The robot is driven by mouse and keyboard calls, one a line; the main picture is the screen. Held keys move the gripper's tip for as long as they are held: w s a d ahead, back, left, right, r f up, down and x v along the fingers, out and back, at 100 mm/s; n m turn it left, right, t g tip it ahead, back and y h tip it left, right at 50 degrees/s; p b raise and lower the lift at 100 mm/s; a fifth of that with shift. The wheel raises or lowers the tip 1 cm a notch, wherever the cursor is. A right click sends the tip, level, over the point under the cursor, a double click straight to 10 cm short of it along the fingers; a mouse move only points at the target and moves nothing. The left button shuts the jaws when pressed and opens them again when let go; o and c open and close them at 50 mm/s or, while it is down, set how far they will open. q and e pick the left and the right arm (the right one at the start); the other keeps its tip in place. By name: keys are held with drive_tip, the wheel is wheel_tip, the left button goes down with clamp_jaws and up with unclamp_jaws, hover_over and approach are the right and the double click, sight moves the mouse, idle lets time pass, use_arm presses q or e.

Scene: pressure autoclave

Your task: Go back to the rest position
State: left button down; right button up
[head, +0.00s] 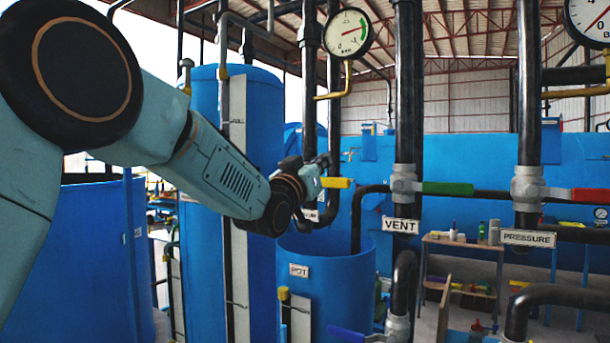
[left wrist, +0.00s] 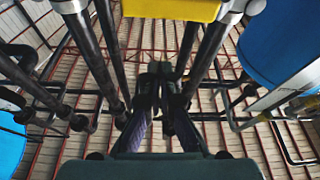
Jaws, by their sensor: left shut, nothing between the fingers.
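My left gripper (head: 320,162) is at the end of my arm, which comes in from the left of the head view. It is beside a yellow valve handle (head: 337,183), above the blue pot (head: 325,290) labelled POT. In the left wrist view the fingers (left wrist: 160,72) are together with nothing between them. The yellow handle (left wrist: 170,8) shows there at the top edge, apart from the fingertips in the picture. Whether any other part of the gripper touches it, I cannot tell. My right gripper is in neither view.
Dark vertical pipes carry a green handle (head: 448,188) by the VENT sign (head: 400,226) and a red handle (head: 590,195) by the PRESSURE sign (head: 528,238). A gauge (head: 348,33) hangs above my gripper. A tall blue tank (head: 255,110) stands behind my arm; a shelf (head: 465,265) stands farther back.

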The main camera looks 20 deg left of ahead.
use_arm(q)
drive_tip(key=shift+d+b+v, duration=0.35)
drive_tip(key=shift+b+v, duration=0.4)
drive_tip(key=shift+v, duration=2.7)
drive_tip(key=s+f+g+y+b, duration=0.1)
drive_tip(key=s+f+g, duration=0.25)
drive_tip(key=f, duration=1.15)
drive_tip(key=s+d+f+g+b, duration=0.1)
drive_tip(key=s+f+g+b, duration=0.2)
drive_tip(key=f, duration=1.2)
drive_tip(key=s+f+g+y, duration=0.1)
drive_tip(key=s+f+g, duration=0.25)
drive_tip(key=f, duration=1.05)
drive_tip(key=s+f+g+b, duration=0.3)
drive_tip(key=s+f+g, duration=0.2)
drive_tip(key=s+f, duration=1)
drive_tip(key=s+d+f+g+b, duration=0.1)
drive_tip(key=s+f+g+b, duration=0.2)
drive_tip(key=s+f, duration=1.3)
drive_tip(key=s+g, duration=0.3)
drive_tip(key=s, duration=0.1)
drive_tip(key=shift+s+d+f+g, duration=0.25)
drive_tip(key=shift+s+g, duration=0.05)
drive_tip(key=shift+s+a+n, duration=0.1)
drive_tip(key=shift+n, duration=0.2)
